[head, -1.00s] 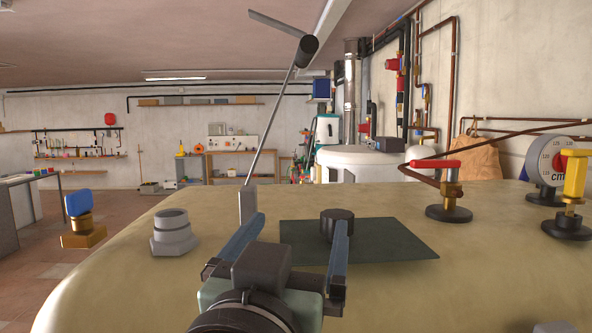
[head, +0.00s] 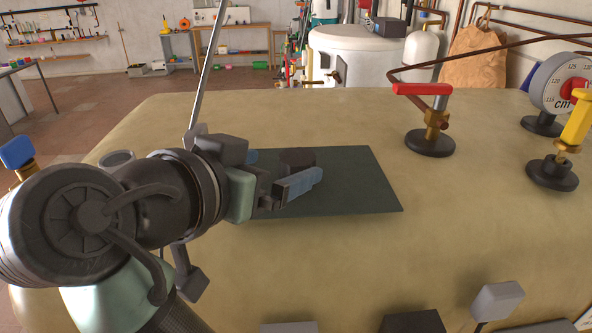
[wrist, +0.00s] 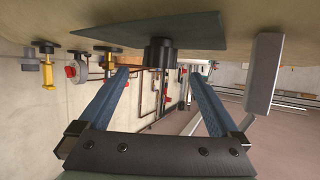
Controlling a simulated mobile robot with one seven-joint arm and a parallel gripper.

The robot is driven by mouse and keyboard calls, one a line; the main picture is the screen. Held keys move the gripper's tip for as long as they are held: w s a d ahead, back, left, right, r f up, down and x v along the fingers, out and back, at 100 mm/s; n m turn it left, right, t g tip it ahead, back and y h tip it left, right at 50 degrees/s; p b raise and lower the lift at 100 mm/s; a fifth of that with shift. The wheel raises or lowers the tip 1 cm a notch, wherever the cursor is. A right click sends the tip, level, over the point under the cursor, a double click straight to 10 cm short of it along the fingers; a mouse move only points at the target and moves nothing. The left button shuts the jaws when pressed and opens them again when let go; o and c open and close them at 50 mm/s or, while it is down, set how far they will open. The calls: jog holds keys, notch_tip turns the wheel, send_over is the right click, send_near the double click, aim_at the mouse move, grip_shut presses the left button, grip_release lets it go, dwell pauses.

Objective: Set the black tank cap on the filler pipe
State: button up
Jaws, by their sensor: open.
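The black tank cap (head: 297,157) sits upright on the dark green mat (head: 362,182) on top of the tan tank. The wrist view shows the cap (wrist: 160,52) just ahead of the fingertips, centred between them. My gripper (head: 284,166) is open and empty, with its blue fingers low over the mat, pointing at the cap. It also shows in the wrist view (wrist: 158,74), where I see no contact with the cap. The grey filler pipe (head: 117,158) stands to the left on the tank; my arm hides most of it.
A red-handled valve (head: 430,138), a yellow-handled valve (head: 560,148) and a dial gauge (head: 562,85) stand on the right of the tank. A tall grey rod (head: 207,70) rises behind my gripper; its post (wrist: 263,75) shows in the wrist view.

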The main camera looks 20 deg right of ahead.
aim_at(294, 161)
jog(key=b+x, duration=0.1)
jog(key=x, duration=0.2)
jog(key=shift+w+d+f, duration=0.15)
jog(key=shift+d, duration=0.05)
jog(key=shift+w+d+f+p, duration=0.1)
jog(key=shift+w+d+p, duration=0.2)
jog(key=shift+w+d, duration=0.05)
jog(key=p+x, duration=0.2)
jog(key=x, duration=0.1)
jog(key=shift+w+d+f, duration=0.1)
jog(key=shift+f, duration=0.05)
jog(key=shift+w+d+f, duration=0.25)
jog(key=shift+w+f, duration=0.05)
jog(key=shift+w, duration=0.05)
jog(key=c, duration=1.4)
jog(key=shift+c, duration=0.2)
notch_tip(294, 161, up, 10)
jog(key=b, duration=0.2)
jog(key=shift+b, duration=0.35)
jog(key=shift+a, duration=0.1)
